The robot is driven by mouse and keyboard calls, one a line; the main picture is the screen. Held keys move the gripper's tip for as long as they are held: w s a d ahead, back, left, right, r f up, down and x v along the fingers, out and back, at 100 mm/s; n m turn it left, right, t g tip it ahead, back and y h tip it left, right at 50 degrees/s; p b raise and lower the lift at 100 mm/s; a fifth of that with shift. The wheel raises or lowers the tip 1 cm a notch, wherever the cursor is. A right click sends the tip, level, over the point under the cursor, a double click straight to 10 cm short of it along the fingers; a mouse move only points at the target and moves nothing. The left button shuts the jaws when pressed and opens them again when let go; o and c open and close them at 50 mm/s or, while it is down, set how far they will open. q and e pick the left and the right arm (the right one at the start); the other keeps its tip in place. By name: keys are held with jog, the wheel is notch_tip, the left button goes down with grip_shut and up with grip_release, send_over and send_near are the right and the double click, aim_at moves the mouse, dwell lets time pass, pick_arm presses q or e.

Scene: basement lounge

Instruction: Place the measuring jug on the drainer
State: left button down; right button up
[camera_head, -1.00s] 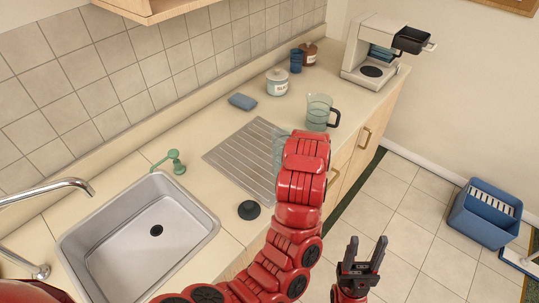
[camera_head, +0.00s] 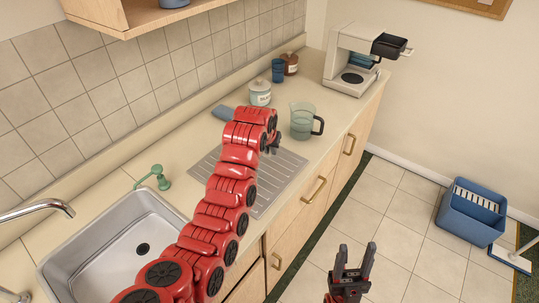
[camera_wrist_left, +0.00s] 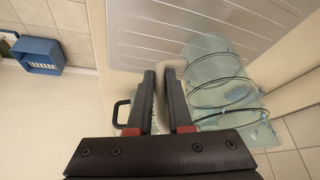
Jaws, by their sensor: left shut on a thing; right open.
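My left gripper (camera_head: 272,143) is over the far end of the ribbed metal drainer (camera_head: 284,172), which also shows in the left wrist view (camera_wrist_left: 150,20). In that view the left gripper (camera_wrist_left: 162,75) is shut on a pale curved handle. The handle appears to belong to the measuring jug (camera_wrist_left: 215,75), a clear teal vessel with dark rings. The jug shows beside the fingers against the drainer; whether it touches it I cannot tell. My arm hides it in the head view. My right gripper (camera_head: 352,262) is open and empty, over the floor.
A teal pitcher with a black handle (camera_head: 302,121) stands just beyond the drainer. A coffee machine (camera_head: 350,62) stands far right; the sink (camera_head: 110,240) is near left.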

aim_at(270, 156)
pick_arm(q)
jog(key=shift+w+f+p, duration=0.1)
jog(key=shift+f+p, duration=0.05)
jog(key=shift+p, duration=0.25)
notch_tip(270, 156, down, 3)
jog(key=shift+r+p, duration=0.15)
jog(key=shift+p, duration=0.75)
jog(key=shift+f, duration=0.25)
jog(key=shift+f+b, duration=0.35)
jog(key=shift+b, duration=0.05)
jog(key=c, duration=0.8)
grip_release()
jog(key=shift+r, duration=0.1)
jog(key=shift+c, duration=0.2)
